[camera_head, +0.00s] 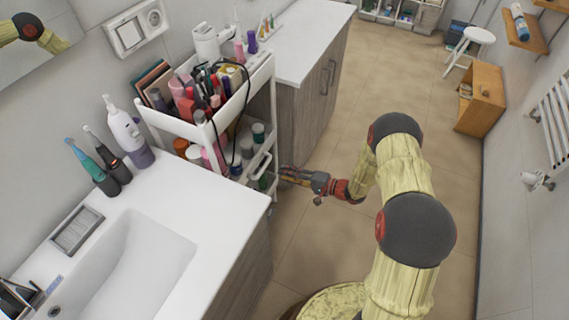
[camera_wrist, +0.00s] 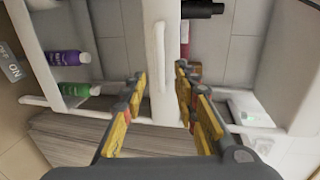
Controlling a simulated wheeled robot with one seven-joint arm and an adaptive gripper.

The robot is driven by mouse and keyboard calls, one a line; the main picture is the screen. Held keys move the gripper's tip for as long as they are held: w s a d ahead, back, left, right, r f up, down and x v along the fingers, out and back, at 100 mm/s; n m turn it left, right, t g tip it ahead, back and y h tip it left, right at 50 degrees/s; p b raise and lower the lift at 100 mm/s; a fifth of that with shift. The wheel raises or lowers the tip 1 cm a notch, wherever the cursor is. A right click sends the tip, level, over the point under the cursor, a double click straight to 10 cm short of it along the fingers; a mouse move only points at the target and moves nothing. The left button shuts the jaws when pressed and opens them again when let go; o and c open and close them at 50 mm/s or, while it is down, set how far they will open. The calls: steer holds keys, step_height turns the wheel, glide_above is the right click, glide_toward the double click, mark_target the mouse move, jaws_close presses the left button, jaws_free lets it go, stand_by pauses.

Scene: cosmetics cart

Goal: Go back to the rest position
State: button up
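The arm reaches down to the left across the right half of the head view. My gripper (camera_head: 292,177) is beside the lower part of a white cosmetics cart (camera_head: 170,121). In the wrist view my gripper (camera_wrist: 160,76) has its two yellow-and-black fingers apart. A white bar-like handle (camera_wrist: 160,50) of the cart shows in the gap between the fingertips. I cannot tell whether either finger touches it. Nothing is visibly held. A purple bottle (camera_wrist: 68,64) and a green bottle (camera_wrist: 78,89) lie to the left of the fingers in the wrist view.
A white sink counter (camera_head: 225,200) with electric toothbrushes is at the left. A second cabinet (camera_head: 318,95) stands behind the cart. A wooden box (camera_head: 482,98) and a white stool (camera_head: 478,37) are at the back right. Open tiled floor (camera_head: 325,235) surrounds the arm.

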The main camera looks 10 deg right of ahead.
steer(key=s+a+f+m+g, duration=0.3)
steer(key=s+g, duration=0.2)
steer(key=s, duration=0.5)
steer(key=s+r+n+g+h, duration=0.25)
steer(key=s+r+g, duration=0.35)
steer(key=s+r, duration=0.3)
steer(key=s+d+r+n+t+h+p, duration=0.1)
steer(key=s+d+r+n+h, duration=0.35)
steer(key=r, duration=0.65)
steer(key=s+d+r+n+t+h, duration=0.1)
steer(key=s+d+r+h, duration=0.5)
steer(key=r, duration=0.6)
steer(key=s+a+r+n+t, duration=0.1)
steer(key=s+r+t, duration=0.1)
steer(key=r, duration=0.4)
steer(key=s+r+n+t, duration=0.1)
steer(key=s+r+t, duration=0.1)
steer(key=r, duration=0.5)
steer(key=shift+a+r+t+p, duration=0.25)
steer(key=shift+a+t+p, duration=0.2)
steer(key=shift+t, duration=0.25)
